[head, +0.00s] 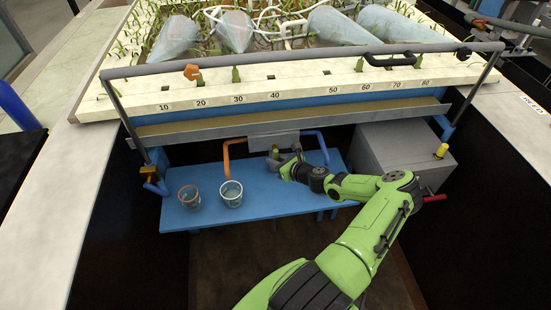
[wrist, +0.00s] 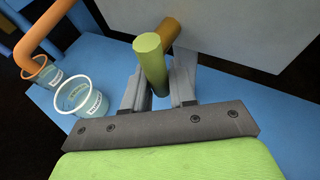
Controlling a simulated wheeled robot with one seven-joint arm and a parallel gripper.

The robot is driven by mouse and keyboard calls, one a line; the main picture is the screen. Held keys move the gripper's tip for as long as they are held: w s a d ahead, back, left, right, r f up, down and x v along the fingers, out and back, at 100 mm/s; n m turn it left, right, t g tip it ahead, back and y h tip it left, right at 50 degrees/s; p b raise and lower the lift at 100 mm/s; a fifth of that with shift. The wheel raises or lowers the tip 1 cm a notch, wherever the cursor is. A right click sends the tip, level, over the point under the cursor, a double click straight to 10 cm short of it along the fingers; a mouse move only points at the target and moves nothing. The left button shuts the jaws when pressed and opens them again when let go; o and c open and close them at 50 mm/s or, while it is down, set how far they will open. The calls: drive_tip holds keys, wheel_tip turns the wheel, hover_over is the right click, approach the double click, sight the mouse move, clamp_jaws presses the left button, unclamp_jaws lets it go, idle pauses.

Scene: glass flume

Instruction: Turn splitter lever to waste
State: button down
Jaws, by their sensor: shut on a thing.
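The splitter lever (wrist: 151,66) is a yellow-green rod on a brass-coloured pivot (wrist: 173,35), in front of a grey splitter box (wrist: 235,30). In the head view the splitter box (head: 274,142) sits under the flume's front edge, between an orange pipe (head: 226,155) and a blue pipe (head: 322,145). My gripper (wrist: 157,80) is shut on the lever, one finger on each side of it. In the head view my gripper (head: 280,158) is at the box's lower front and mostly hides the lever. I cannot read any waste mark.
Two clear labelled cups, the left one (head: 190,198) and the right one (head: 231,193), stand on the blue shelf (head: 275,198) left of my gripper. A grey cabinet (head: 400,150) with a yellow knob (head: 441,151) and a red handle (head: 435,198) stands right.

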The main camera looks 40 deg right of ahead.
drive_tip(key=c, duration=1)
unclamp_jaws()
drive_tip(key=p+v, duration=0.2)
drive_tip(key=v, duration=1.3)
drive_tip(key=shift+s+r, duration=0.1)
drive_tip(key=shift+s, duration=0.25)
